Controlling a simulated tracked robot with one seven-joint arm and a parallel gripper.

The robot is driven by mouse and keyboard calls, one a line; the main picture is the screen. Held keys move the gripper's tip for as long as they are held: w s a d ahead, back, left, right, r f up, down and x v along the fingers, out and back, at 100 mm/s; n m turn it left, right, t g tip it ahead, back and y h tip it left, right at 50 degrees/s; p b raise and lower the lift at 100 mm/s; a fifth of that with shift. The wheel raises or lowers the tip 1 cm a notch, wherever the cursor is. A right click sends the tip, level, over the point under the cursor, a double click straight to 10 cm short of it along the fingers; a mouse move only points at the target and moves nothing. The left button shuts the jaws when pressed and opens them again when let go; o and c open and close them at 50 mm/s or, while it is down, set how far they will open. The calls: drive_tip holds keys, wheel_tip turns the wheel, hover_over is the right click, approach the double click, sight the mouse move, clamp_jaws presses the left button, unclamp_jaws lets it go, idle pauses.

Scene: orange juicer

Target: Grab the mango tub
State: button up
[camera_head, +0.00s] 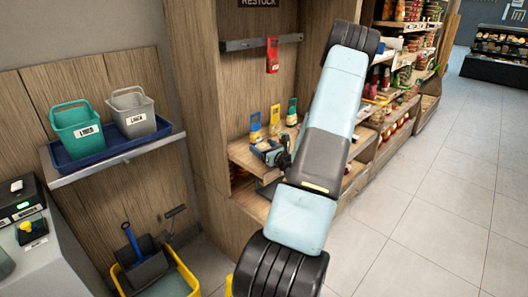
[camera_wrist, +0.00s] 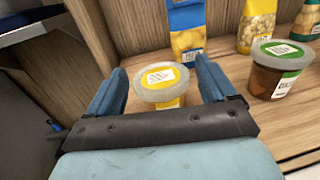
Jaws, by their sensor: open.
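A yellow tub with a pale translucent lid and a white label (camera_wrist: 163,84) stands upright on the wooden shelf in the wrist view; its print is too small to read, but its yellow colour fits the mango tub. My gripper (camera_wrist: 165,82) is open, with one blue finger on each side of the tub. I cannot tell whether the fingers touch it. The tub's lower part is hidden behind the gripper's dark palm. In the head view my gripper (camera_head: 270,154) is at the shelf front, and the tub cannot be made out clearly there.
A brown tub with a green-labelled lid (camera_wrist: 275,71) stands close to the right finger. A blue and yellow bag (camera_wrist: 187,30) is behind the yellow tub, and a yellow-topped bag (camera_wrist: 256,25) is further right. A wooden side wall (camera_head: 197,90) rises left of the shelf.

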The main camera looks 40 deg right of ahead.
drive_tip(key=w, duration=0.2)
drive_tip(key=shift+w+d, duration=0.2)
drive_tip(key=shift+w, duration=0.1)
drive_tip(key=c, duration=1)
drive_tip(key=shift+r, duration=0.15)
